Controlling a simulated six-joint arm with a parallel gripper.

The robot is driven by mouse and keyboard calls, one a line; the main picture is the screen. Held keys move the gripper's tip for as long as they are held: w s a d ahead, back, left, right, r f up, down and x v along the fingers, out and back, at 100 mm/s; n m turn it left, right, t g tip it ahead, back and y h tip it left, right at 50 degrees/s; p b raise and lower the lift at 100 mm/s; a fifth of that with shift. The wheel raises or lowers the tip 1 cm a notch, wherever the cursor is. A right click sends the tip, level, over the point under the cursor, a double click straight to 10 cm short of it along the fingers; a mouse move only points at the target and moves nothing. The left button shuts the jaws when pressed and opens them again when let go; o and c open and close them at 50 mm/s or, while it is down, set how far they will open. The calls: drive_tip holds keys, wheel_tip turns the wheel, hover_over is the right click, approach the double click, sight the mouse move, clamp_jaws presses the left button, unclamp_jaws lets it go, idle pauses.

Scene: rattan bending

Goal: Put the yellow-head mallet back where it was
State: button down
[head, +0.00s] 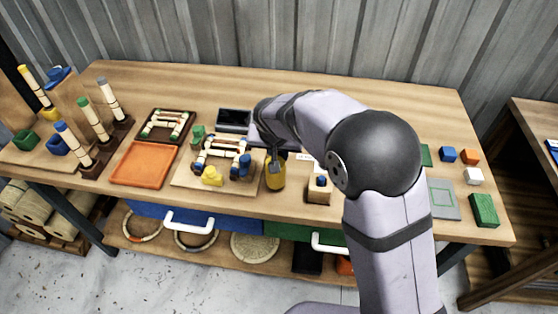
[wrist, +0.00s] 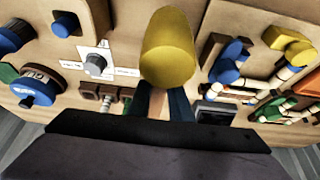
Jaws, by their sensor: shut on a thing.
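The yellow-head mallet shows its large yellow head (head: 276,175) in the head view, near the front middle of the bench. In the wrist view the yellow head (wrist: 167,50) fills the top centre, with a bit of wooden handle (wrist: 157,103) below it. My gripper (wrist: 160,105) is shut on the handle, with dark fingers on both sides of it. In the head view my gripper (head: 274,155) is partly hidden by my arm. I cannot tell whether the head touches the bench.
A bending board (head: 185,179) with blue and yellow clamps stands just left of the mallet. A wooden block with a blue knob (head: 320,182) is to its right. An orange tray (head: 145,164) lies further left. Coloured blocks (head: 473,176) and a grey plate (head: 444,199) are at the right.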

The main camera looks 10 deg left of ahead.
drive_tip(key=shift+f+p, duration=0.3)
drive_tip(key=shift+f, duration=1.55)
drive_tip(key=shift+f, duration=0.15)
drive_tip(key=c, duration=1.6)
unclamp_jaws()
drive_tip(key=shift+r, duration=0.25)
drive_tip(key=b+v, duration=0.3)
drive_tip(key=v, duration=0.9)
drive_tip(key=shift+f, duration=0.1)
